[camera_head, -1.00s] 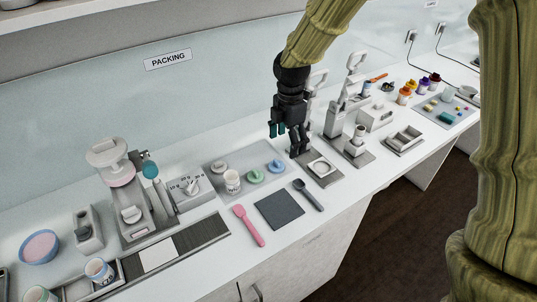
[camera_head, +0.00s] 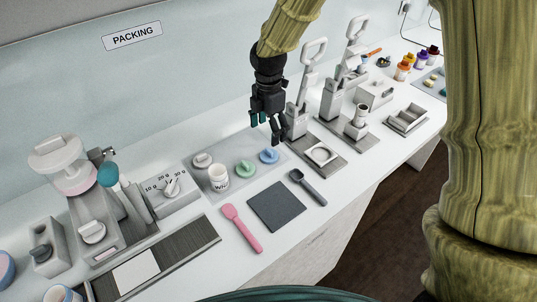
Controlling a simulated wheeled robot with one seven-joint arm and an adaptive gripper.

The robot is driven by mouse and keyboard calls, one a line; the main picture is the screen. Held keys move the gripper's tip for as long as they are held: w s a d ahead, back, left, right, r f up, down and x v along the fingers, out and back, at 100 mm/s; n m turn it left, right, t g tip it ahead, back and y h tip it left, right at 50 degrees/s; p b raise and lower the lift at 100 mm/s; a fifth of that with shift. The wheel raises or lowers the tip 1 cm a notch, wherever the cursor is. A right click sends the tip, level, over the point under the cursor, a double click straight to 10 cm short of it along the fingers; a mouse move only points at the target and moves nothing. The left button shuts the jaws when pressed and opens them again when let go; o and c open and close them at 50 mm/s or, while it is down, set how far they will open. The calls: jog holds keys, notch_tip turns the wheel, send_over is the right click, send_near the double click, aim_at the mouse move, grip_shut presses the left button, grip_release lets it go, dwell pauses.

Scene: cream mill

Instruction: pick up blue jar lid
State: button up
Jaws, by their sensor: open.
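The blue jar lid (camera_head: 269,156) lies on the right part of a grey mat (camera_head: 196,178) on the counter. It has a raised knob on top. A green lid (camera_head: 245,169) lies to its left, and a pale grey lid (camera_head: 202,160) lies at the mat's back left. A white cup with lettering (camera_head: 219,178) stands between those two. My gripper (camera_head: 268,129) is open and empty, pointing down, above and close to the blue lid in the picture. The exact height gap cannot be told.
Lever presses (camera_head: 297,118) stand just right of my gripper. A dispenser (camera_head: 92,200) and dial box (camera_head: 172,193) stand left. A pink spoon (camera_head: 241,228), dark square pad (camera_head: 276,206) and dark scoop (camera_head: 308,187) lie in front. Coloured jars (camera_head: 403,72) stand far right.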

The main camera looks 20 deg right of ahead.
aim_at(268, 151)
notch_tip(268, 151, down, 4)
jog(key=shift+r+p, duration=0.1)
jog(key=shift+p, duration=0.25)
jog(key=shift+s+f+p, duration=0.2)
jog(key=shift+f+p, duration=0.3)
jog(key=shift+f, duration=0.3)
jog(key=shift+a+f+p, duration=0.1)
jog(key=shift+f+p, duration=0.5)
jog(key=shift+f, duration=1.35)
jog(key=c, duration=0.8)
